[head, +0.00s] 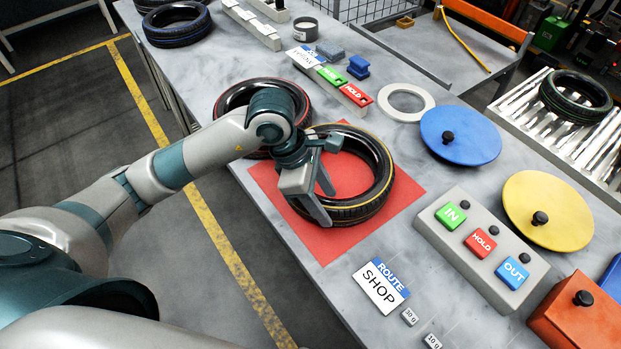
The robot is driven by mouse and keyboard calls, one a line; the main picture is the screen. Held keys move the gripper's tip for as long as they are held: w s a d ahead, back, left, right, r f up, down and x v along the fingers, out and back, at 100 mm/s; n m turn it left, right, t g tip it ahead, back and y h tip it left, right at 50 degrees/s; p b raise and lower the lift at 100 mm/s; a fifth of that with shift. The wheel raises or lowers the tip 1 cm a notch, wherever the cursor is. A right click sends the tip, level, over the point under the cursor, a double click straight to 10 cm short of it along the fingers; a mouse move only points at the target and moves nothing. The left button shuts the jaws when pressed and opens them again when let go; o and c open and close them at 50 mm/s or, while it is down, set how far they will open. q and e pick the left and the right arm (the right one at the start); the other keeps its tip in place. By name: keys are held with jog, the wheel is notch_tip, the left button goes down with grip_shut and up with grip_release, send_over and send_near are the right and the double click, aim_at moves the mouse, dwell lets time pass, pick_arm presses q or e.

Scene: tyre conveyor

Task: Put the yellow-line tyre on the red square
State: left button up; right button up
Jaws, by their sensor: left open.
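The yellow-line tyre (379,192) lies flat on the red square (391,224), with red showing around it on several sides. Its far-left part is close to the red-line tyre (236,97), and I cannot tell whether they touch. My left gripper (326,203) is open at the tyre's near-left side, with its fingers beside or over the tyre wall. I cannot tell whether a finger touches it. The gripper and wrist hide part of the tyre's left side. My right gripper is not in view.
A button box (455,250) with IN, HOLD and OUT and a SHOP sign (380,287) stand nearby. Blue (470,140) and yellow (525,222) discs lie right. A dark tyre (575,95) sits on the roller conveyor (545,150). A blue-line tyre (176,24) lies at the far left.

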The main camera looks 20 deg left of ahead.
pick_arm(q)
jog(key=b+v, duration=0.2)
jog(key=v, duration=0.5)
jog(key=shift+a+r, duration=0.2)
jog(key=shift+r, duration=0.15)
jog(key=shift+a+r, duration=0.15)
jog(key=shift+r, duration=0.25)
dwell(0.6)
